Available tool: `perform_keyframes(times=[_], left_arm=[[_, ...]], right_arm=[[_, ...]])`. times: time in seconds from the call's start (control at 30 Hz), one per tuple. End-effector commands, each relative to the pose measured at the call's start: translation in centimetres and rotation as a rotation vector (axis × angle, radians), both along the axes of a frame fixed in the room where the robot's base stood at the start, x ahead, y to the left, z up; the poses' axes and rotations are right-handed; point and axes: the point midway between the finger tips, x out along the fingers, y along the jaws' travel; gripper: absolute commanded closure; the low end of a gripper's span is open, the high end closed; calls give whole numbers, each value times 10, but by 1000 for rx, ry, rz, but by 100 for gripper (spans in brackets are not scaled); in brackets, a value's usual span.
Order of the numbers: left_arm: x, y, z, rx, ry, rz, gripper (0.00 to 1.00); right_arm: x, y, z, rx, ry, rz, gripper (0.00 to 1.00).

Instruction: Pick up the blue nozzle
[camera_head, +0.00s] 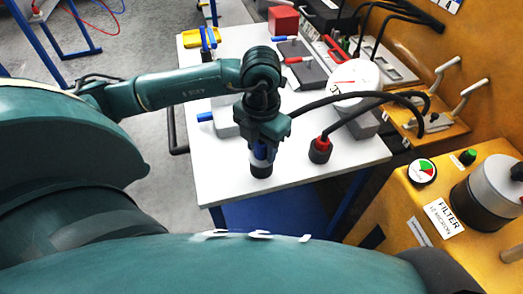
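My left gripper (262,128) points down over the front part of the white table. Directly below it is an upright piece with a blue upper part and a black lower end (261,169), which looks like the blue nozzle. The gripper body covers its top, so I cannot tell whether the fingers are closed on it or only around it. A second small blue piece (205,117) shows at the table's left side, beside a grey block. My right gripper is not in view.
A red-and-black nozzle (320,150) on a black hose stands to the right. A round white dial (355,77) stands behind it. Red-handled tools, a red block (283,20) and a yellow item (200,38) lie farther back. The white table (235,187) is bare at its front edge.

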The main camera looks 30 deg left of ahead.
Motion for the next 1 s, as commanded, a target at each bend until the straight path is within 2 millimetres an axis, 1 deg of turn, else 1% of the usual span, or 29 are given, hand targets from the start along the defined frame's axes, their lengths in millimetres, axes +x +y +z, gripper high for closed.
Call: perform_keyframes(times=[0.03,0.4,0.5,0.67,0.77,0.87,1.0], left_arm=[[0,0,0,0,0,0,63],[0,0,0,0,0,0,94],[0,0,1,0,-1,0,100],[0,0,1,0,-1,0,100],[1,0,4,-1,-2,0,100],[2,0,16,-2,-7,0,100],[2,0,44,-2,-9,0,100]], right_arm=[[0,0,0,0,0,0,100],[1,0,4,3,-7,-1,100],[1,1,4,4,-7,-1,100],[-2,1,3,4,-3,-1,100],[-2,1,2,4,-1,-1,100],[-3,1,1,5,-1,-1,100],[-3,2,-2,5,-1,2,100]])
